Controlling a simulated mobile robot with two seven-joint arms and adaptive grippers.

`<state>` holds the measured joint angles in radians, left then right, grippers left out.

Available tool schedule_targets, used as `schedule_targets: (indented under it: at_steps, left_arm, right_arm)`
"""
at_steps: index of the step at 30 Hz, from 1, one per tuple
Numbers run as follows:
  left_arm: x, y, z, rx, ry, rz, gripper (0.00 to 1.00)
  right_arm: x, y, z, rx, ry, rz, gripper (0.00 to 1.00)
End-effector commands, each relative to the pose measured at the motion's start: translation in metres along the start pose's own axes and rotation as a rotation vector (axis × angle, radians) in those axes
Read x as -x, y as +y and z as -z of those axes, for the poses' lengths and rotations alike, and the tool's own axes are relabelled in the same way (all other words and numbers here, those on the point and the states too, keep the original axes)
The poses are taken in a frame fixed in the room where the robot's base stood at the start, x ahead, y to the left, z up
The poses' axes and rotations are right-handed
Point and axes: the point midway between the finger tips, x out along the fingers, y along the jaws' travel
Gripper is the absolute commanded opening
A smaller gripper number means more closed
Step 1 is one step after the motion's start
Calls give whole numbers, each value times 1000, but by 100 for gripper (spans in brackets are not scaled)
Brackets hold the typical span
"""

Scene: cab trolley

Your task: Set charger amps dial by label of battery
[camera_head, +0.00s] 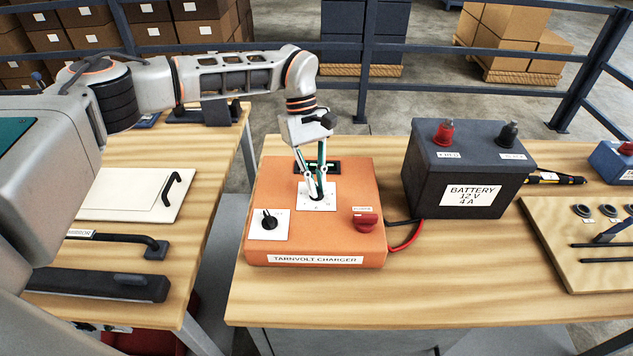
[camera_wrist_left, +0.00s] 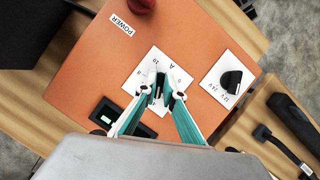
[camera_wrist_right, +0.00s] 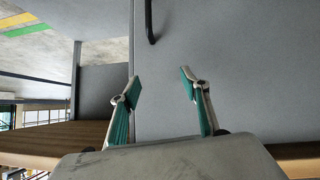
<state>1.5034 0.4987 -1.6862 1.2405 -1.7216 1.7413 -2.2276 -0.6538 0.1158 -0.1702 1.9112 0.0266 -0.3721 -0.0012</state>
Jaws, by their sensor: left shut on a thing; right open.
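The orange charger (camera_head: 320,236), labelled TARNVOLT CHARGER, sits on the wooden table. My left gripper (camera_head: 316,194) reaches down over the white amps plate (camera_head: 328,204) and is shut on the dial at its middle. The dial is mostly hidden between the fingertips (camera_wrist_left: 164,100); its pointer setting cannot be read. The plate, marked A, also shows in the left wrist view (camera_wrist_left: 151,76). The black battery (camera_head: 460,165) stands right of the charger; its label (camera_head: 470,195) reads BATTERY 12 V 4 A. My right gripper (camera_wrist_right: 160,88) is open and empty in front of a grey panel.
A black volts knob (camera_head: 268,221) marked 12 V and 24 V and a red POWER knob (camera_head: 365,220) flank the amps plate. Red and black cables (camera_head: 405,236) lie between charger and battery. A tool board (camera_head: 567,262) lies at the right.

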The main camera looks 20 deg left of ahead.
Motion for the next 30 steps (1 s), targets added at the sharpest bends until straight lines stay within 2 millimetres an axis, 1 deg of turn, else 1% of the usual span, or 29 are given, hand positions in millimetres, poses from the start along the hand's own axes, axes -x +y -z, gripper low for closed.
schedule_targets:
  at_steps: [1,13,14,15,16,26,30]
  left_arm:
    - [3,1,0,-5,2,-3,0]
    - [3,1,0,-10,2,-2,0]
    - [3,1,0,-10,2,-2,13]
    - [3,1,0,-10,2,-1,24]
    - [2,1,0,-9,2,-1,25]
    - [2,0,0,-9,1,1,25]
    - [13,1,0,-8,3,-1,25]
  right_arm:
    - [0,0,0,-1,-1,-1,46]
    - [0,0,-1,-1,-2,0,46]
    - [0,0,-1,-1,-2,0,46]
    - [0,0,-1,0,-2,0,46]
    - [0,0,-1,0,-2,1,46]
    - [2,-1,-5,6,-9,5,46]
    - [1,-1,-4,4,-6,4,46]
